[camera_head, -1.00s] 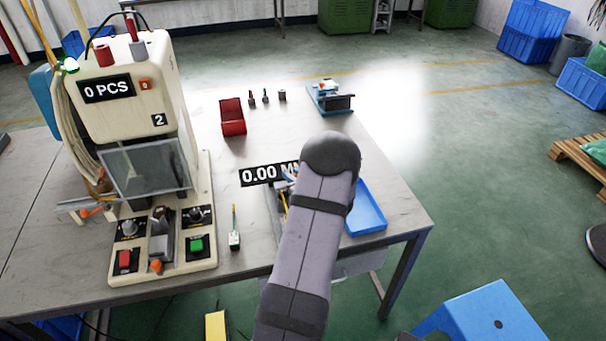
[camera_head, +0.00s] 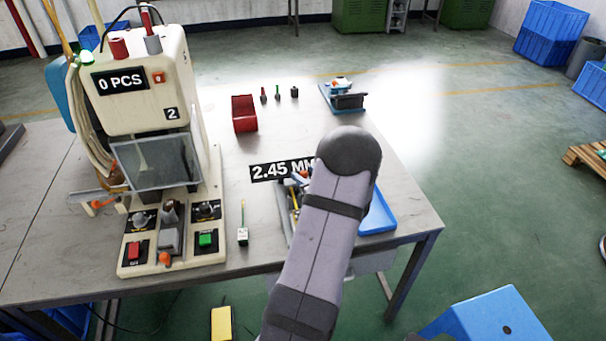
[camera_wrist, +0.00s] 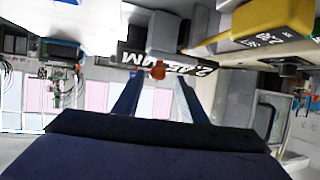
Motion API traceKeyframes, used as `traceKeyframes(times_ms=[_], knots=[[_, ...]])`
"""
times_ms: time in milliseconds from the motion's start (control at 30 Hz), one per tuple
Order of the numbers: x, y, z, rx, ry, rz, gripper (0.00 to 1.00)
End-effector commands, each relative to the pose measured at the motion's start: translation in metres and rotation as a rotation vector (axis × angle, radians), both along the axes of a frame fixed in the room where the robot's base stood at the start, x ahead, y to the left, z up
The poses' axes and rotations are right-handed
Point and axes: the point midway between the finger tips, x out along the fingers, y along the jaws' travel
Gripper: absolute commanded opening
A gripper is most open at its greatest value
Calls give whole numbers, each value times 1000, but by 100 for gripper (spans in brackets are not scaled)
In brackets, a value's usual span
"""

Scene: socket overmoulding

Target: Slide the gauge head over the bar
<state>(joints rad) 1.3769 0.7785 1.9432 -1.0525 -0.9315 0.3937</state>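The gauge's floating readout (camera_head: 283,169) shows 2.45 MM on the workbench. The tools under it (camera_head: 293,200) are partly hidden behind my arm. My gripper is hidden by the arm in the head view. In the wrist view my gripper (camera_wrist: 158,88) has two dark blue fingers standing apart. A small orange-red piece (camera_wrist: 157,70) shows between them, with gaps on both sides. A grey block (camera_wrist: 163,33) lies just beyond the fingertips. I cannot make out the gauge head or the bar.
A press machine (camera_head: 137,85) with a 0 PCS display stands at the left of the bench. A blue tray (camera_head: 377,215) lies right of my arm. A red bin (camera_head: 244,114) and a blue-based fixture (camera_head: 343,97) stand farther back. The bench's middle is mostly clear.

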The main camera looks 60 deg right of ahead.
Motion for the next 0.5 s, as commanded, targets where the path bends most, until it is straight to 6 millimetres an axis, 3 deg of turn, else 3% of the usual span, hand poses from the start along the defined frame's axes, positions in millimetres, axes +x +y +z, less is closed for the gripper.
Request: traceKeyframes(times_ms=[200, 500], knots=[[-24, 13, 11, -2, -1, -1, 38], [-35, 21, 17, 0, -1, 2, 38]])
